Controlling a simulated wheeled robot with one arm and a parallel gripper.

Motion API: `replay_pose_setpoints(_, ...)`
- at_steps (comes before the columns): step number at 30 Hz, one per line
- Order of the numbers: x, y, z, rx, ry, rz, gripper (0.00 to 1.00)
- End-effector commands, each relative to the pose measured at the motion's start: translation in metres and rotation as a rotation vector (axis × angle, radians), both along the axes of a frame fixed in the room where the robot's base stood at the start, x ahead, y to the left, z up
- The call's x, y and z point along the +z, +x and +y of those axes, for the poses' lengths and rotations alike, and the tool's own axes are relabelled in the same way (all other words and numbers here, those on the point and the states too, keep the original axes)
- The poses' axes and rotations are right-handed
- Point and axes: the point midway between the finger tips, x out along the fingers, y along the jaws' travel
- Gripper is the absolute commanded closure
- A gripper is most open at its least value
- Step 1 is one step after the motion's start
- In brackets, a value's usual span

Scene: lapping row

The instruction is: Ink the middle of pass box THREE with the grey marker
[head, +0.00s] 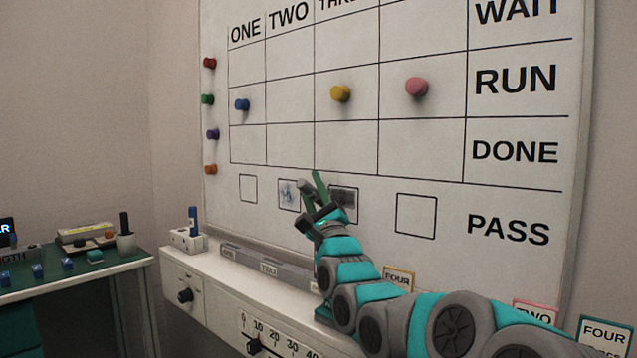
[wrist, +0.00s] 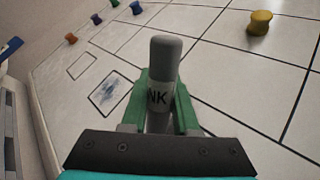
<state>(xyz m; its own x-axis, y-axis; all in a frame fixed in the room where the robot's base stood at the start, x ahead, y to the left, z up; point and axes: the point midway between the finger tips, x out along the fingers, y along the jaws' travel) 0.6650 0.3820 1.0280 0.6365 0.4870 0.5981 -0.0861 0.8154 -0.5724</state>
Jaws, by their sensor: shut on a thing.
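My gripper (head: 314,192) is at the whiteboard, left of pass box THREE (head: 344,204), and covers part of that box. Its green fingers are shut on the grey marker (wrist: 164,75), which has a white label reading "NK" and a rounded grey end pointing away from the wrist. A dark grey patch shows inside box THREE; I cannot tell how much of it is ink or shadow. Box THREE is hidden in the wrist view. Pass box TWO (head: 289,195) holds a bluish scribble and also shows in the wrist view (wrist: 108,92). Whether the marker touches the board is unclear.
Pass boxes ONE (head: 248,188) and FOUR (head: 415,216) look empty. Blue (head: 242,104), yellow (head: 341,93) and pink (head: 416,87) pegs stick out above. A blue marker (head: 193,220) stands in a white holder on the ledge. A green desk (head: 110,262) is at left.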

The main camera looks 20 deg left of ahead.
Motion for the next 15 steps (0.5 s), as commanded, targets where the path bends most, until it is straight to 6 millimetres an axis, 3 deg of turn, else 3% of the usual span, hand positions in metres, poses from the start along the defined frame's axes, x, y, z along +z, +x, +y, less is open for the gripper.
replay_pose_setpoints(5, -0.0011, 0.0058, 0.0112, 0.000, -0.002, 0.005, 1.00)
replay_pose_setpoints(15, -0.0016, 0.0040, 0.0119, -0.001, 0.000, 0.003, 1.00)
